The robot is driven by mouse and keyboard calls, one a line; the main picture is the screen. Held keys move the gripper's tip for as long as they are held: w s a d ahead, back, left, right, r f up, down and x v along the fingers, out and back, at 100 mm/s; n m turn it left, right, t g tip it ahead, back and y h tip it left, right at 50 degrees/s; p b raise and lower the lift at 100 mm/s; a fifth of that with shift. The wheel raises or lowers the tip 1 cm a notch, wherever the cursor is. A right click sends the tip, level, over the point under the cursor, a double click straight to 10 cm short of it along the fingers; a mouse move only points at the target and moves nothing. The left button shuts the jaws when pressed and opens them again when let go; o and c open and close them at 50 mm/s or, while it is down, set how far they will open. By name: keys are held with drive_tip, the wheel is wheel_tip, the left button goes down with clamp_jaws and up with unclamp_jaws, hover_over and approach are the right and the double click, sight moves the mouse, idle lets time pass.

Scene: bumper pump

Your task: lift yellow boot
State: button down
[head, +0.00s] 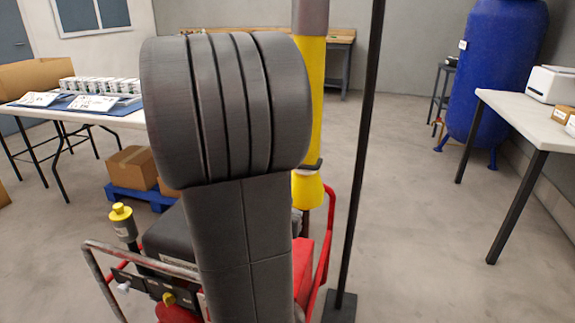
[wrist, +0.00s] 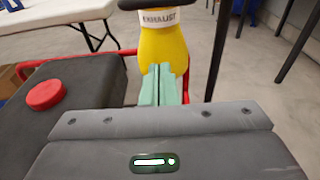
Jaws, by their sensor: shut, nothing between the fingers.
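The yellow boot (head: 308,188) is the flared lower part of a tall yellow pipe, and it stands upright behind my arm in the head view. In the wrist view the boot (wrist: 168,46) is at the top centre, with a white EXHAUST label above its wide part. My gripper (wrist: 165,70) shows there as two green fingers, shut together with nothing between them. They overlap the boot's lower front in the picture; I cannot tell whether they touch it. My arm hides the gripper and part of the boot's left side in the head view.
A red-framed cart (head: 325,240) is around the pipe's base, with a dark box (wrist: 85,95) and a red knob (wrist: 45,95) at left. A thin black post (head: 361,160) stands just right of the pipe. The floor (head: 420,230) further right is clear.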

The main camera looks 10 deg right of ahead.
drive_tip(key=shift+w, duration=0.3)
drive_tip(key=x, duration=0.9)
wheel_tip(320, 180, up, 4)
drive_tip(key=shift+w+p, duration=0.1)
drive_tip(key=shift+p, duration=0.2)
drive_tip(key=shift+r, duration=0.1)
wheel_tip(320, 180, up, 25)
drive_tip(key=p, duration=1.5)
